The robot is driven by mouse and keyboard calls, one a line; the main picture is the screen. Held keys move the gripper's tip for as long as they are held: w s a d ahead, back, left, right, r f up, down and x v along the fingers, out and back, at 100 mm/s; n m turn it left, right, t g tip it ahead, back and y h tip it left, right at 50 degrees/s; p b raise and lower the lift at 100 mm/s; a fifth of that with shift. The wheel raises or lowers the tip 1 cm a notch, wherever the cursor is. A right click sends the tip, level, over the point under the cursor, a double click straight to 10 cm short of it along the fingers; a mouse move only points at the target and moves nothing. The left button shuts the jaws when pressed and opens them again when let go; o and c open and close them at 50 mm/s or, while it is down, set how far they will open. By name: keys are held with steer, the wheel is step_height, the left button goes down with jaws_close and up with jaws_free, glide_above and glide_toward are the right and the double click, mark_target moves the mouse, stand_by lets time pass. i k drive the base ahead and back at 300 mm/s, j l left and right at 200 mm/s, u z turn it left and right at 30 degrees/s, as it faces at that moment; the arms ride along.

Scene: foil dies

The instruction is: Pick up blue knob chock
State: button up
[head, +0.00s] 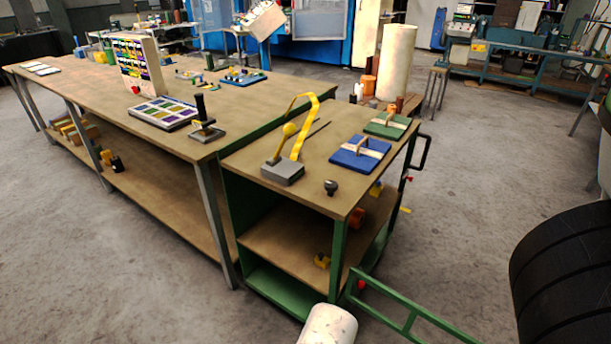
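A blue flat block (360,154) with a pale strip across it and a brown upright knob lies on the near right workbench top, by its right side. It looks like the blue knob chock. A similar green block (387,125) with a knob lies just behind it, to the right, with a small gap between. Nothing covers the blue block from above. My gripper is not in view, so its state does not show.
A grey-based tool with a yellow curved strap (283,172) stands left of the blue block, and a small dark knob (331,187) stands in front. A green rail frame (405,318) and a white cylinder (328,325) are below the bench. Open grey floor (465,200) lies to the right.

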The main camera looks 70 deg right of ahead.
mark_target(376, 190)
steer(key=z, duration=2.1)
